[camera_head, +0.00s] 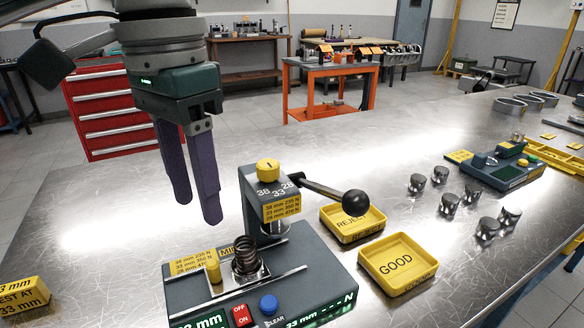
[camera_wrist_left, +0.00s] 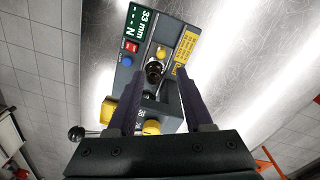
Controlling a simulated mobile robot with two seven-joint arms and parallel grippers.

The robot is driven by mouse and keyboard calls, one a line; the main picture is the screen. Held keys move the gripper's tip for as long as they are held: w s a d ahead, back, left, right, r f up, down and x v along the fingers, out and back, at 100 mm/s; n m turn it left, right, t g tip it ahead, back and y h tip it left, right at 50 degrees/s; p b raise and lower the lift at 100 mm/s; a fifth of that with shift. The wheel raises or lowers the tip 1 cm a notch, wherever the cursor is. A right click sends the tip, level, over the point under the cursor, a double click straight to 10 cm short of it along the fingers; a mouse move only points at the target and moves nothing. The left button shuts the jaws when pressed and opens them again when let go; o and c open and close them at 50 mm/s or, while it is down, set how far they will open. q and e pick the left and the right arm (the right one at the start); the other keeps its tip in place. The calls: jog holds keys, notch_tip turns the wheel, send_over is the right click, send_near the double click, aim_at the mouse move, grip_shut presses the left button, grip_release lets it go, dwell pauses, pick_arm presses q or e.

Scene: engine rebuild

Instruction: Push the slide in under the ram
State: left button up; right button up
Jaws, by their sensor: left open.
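The grey spring tester (camera_head: 185,293) stands on the metal bench. Its slide (camera_head: 228,285) is a small metal plate between rails, out in front of the ram. A dark coil spring (camera_head: 246,257) stands upright on the slide, with a yellow knob (camera_head: 213,271) beside it. The ram (camera_head: 279,229) is under the tester's head, behind the spring. My left gripper (camera_head: 198,208) is open and empty, pointing down above and left of the tester. In the left wrist view the gripper (camera_wrist_left: 161,76) frames the spring (camera_wrist_left: 154,70) and knob (camera_wrist_left: 161,52) from above. My right gripper is not seen.
A lever with a black ball (camera_head: 356,203) reaches right from the tester's head. Yellow REJECT (camera_head: 345,236) and GOOD (camera_head: 428,288) trays stand to the right. Several metal parts (camera_head: 449,203) stand farther right. A yellow block (camera_head: 22,298) is at lower left.

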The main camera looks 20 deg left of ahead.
aim_at(210, 262)
pick_arm(q)
jog(key=s+a+f+m+t+h, duration=0.2)
jog(key=a+m+h, duration=0.2)
jog(key=m, duration=0.6)
jog(key=b+x, duration=0.1)
jog(key=x, duration=0.8)
jog(key=shift+w+d+f, duration=0.15)
jog(key=shift+f, duration=0.1)
grip_shut()
jog(key=shift+w+d, duration=0.1)
dwell(0.6)
